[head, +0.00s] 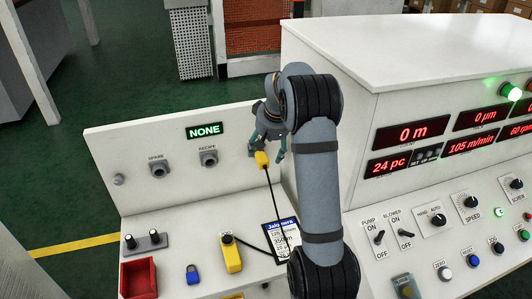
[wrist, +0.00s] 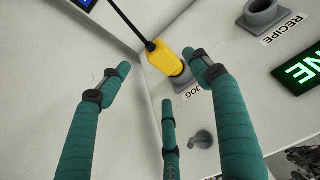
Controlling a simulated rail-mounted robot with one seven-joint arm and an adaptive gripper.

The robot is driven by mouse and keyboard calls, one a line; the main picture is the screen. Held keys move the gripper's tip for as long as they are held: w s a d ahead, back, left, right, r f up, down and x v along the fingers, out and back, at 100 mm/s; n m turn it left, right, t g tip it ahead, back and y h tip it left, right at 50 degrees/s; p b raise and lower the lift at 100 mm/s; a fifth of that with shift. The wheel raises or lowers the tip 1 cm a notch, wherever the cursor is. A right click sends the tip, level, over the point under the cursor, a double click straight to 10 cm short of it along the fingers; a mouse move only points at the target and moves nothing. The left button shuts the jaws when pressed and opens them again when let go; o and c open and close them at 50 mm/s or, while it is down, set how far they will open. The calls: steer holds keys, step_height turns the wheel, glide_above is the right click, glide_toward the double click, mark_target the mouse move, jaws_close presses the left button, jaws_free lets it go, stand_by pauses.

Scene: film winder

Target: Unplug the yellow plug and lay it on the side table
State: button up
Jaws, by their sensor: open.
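The yellow plug (head: 262,160) sits at the panel's right end, with a black cable hanging from it. The wrist view shows the yellow plug (wrist: 167,62) in a grey socket marked JOG. My gripper (head: 268,149) is open at the plug. In the wrist view, the teal fingers of my gripper (wrist: 160,72) are spread, with the plug between and just beyond their tips; I cannot tell if any finger touches it. No surface is clearly identifiable as the side table.
The SPARE socket (head: 158,169) and RECIPE socket (head: 208,158) are empty. A yellow pendant (head: 231,255), a blue padlock (head: 193,275), a red bin (head: 138,278) and a label card (head: 283,240) are on the ledge below. The white console (head: 400,60) stands close at right.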

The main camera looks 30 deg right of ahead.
mark_target(265, 157)
steer(key=p+x, duration=0.1)
steer(key=x, duration=0.5)
steer(key=shift+c, duration=1.3)
steer(key=c, duration=1.1)
steer(key=shift+c, duration=0.2)
